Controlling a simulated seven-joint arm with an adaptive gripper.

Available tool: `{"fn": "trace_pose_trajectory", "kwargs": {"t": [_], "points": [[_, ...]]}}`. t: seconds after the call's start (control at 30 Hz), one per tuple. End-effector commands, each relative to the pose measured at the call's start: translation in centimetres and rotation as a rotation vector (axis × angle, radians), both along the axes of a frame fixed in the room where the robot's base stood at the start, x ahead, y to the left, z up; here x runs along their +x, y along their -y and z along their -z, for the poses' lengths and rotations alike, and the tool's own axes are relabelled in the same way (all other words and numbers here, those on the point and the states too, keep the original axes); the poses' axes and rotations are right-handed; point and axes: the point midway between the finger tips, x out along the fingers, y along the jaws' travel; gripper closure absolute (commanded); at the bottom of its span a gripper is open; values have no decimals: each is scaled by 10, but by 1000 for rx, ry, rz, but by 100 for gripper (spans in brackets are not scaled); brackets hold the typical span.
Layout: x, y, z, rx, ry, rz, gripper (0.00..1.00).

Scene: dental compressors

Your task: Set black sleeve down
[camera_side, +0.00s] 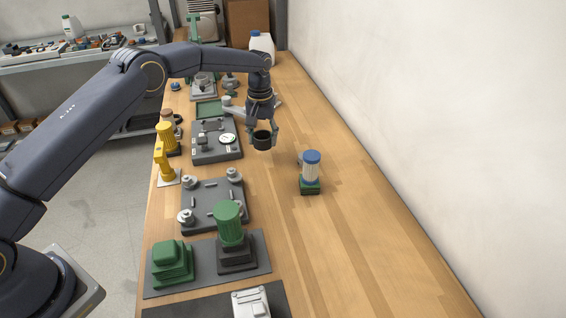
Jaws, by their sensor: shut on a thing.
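My gripper (262,130) hangs over the wooden bench, right of the grey plate with a round gauge. It is shut on the black sleeve (262,141), a short dark cylinder with its open top facing up. The sleeve looks upright between the fingers and appears to be above the bench top; the exact gap below it cannot be told from this view.
The wooden bench top (350,250) is clear right of the sleeve, apart from a blue-capped clear cylinder on a green base (311,172). Left stand the gauge plate (216,153), a yellow stand (166,150), a grey fixture plate (213,215) and green parts (170,262). A white wall bounds the right.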

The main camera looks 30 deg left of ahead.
Motion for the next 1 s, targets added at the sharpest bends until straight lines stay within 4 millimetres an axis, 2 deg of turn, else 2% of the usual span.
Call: {"fn": "trace_pose_trajectory", "kwargs": {"t": [0.03,0.33,0.53,0.93,0.97,1.0], "points": [[5,0,6,0,0,0,83],[18,1,22,0,0,1,83],[18,1,48,0,0,0,83],[18,1,54,0,1,0,83],[18,1,55,0,1,0,46],[18,1,54,0,1,0,41]]}}
